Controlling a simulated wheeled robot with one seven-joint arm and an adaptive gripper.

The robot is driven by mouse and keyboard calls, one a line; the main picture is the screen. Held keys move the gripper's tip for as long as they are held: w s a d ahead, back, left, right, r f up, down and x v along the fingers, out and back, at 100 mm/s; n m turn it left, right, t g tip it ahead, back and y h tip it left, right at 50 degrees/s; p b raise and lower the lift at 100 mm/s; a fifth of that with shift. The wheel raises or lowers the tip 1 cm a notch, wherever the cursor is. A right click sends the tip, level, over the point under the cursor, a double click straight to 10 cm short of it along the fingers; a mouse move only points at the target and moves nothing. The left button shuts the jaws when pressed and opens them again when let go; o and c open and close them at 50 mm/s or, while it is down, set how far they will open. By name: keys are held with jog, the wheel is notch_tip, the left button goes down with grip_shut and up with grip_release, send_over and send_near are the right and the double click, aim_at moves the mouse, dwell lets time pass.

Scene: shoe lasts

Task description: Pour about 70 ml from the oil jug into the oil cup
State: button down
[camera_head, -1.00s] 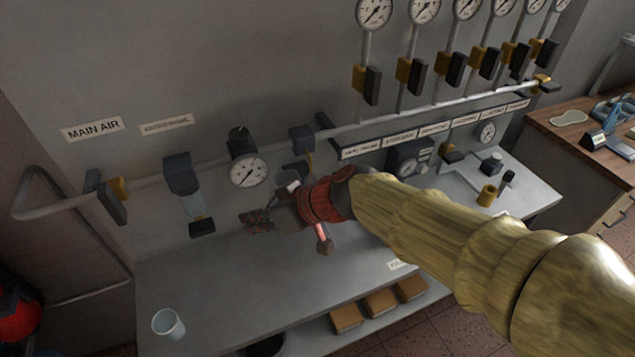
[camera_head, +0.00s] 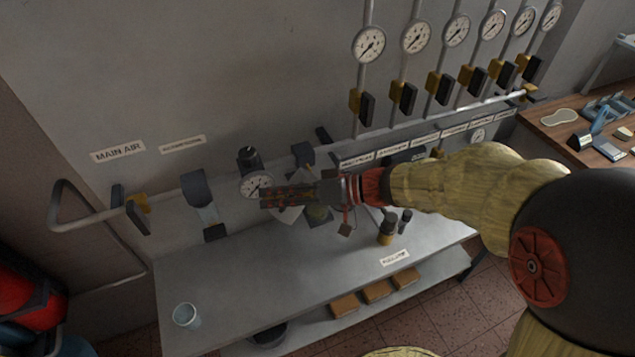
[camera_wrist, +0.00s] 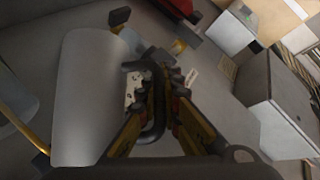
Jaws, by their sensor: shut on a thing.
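My gripper (camera_head: 265,196) is in front of the wall pipework, above the bench. In the wrist view its yellow fingers (camera_wrist: 158,92) are shut on a dark curved handle (camera_wrist: 157,125). A large pale grey cylinder, apparently the oil jug (camera_wrist: 85,95), stands beside that handle. In the head view my gripper hides most of what it holds; a pale patch shows just below it. A pale blue cup, which looks like the oil cup (camera_head: 187,316), stands upright at the bench's front left, well away from my gripper. I cannot see the liquid level in either.
A pressure gauge (camera_head: 255,185) and dark-and-yellow valves sit on the wall pipe close to my gripper. The grey bench (camera_head: 262,285) is clear around the cup. A small brass-coloured item (camera_head: 387,232) stands further right. Brown boxes (camera_head: 376,291) lie on the shelf below.

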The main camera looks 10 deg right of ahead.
jog(key=shift+w+d+r+m+y+p, duration=0.1)
jog(key=shift+d+m+y+p, duration=0.05)
jog(key=shift+m+y+p, duration=0.4)
jog(key=shift+w+d+r+y+p, duration=0.2)
jog(key=shift+r+y+p, duration=0.3)
jog(key=shift+p, duration=0.55)
jog(key=shift+d+r+m+p, duration=0.1)
jog(key=shift+r+m+p, duration=0.15)
jog(key=shift+r+p, duration=0.1)
jog(key=shift+w+d+m+y+p, duration=0.2)
jog(key=shift+d+m+y+p, duration=0.3)
jog(key=shift+y+p, duration=0.25)
jog(key=shift+r, duration=0.2)
jog(key=shift+s+b, duration=0.3)
jog(key=shift+s, duration=0.1)
jog(key=shift+w+d+r+m+t+y+b, duration=0.3)
jog(key=shift+d+r+m+y+b, duration=0.25)
jog(key=shift+y, duration=0.25)
dwell(1.4)
